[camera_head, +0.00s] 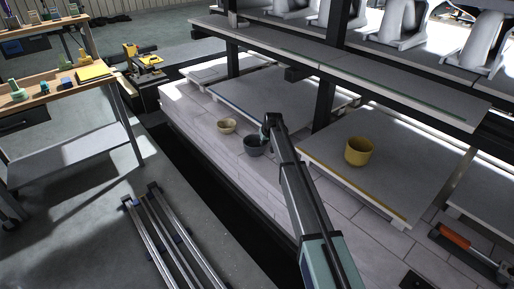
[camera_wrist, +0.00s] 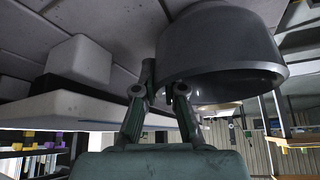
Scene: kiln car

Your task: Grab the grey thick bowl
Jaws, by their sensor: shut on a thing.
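The grey thick bowl (camera_head: 254,148) is on the light tiled deck of the kiln car, upright, in the middle of the head view. My gripper (camera_head: 264,135) is at its right rear rim, and my arm comes in from the lower right. In the wrist view, which looks upside down, the bowl (camera_wrist: 222,50) fills the upper right. My gripper's two fingers (camera_wrist: 165,82) close at its rim, shut on the wall. The exact contact of the fingertips is partly hidden by the bowl.
A beige bowl (camera_head: 227,126) stands close by at the left. A yellow pot (camera_head: 358,151) stands on a slab at the right. Shelves with dark posts (camera_head: 323,103) rise behind. A white block (camera_wrist: 80,60) shows in the wrist view. Tiles in front are clear.

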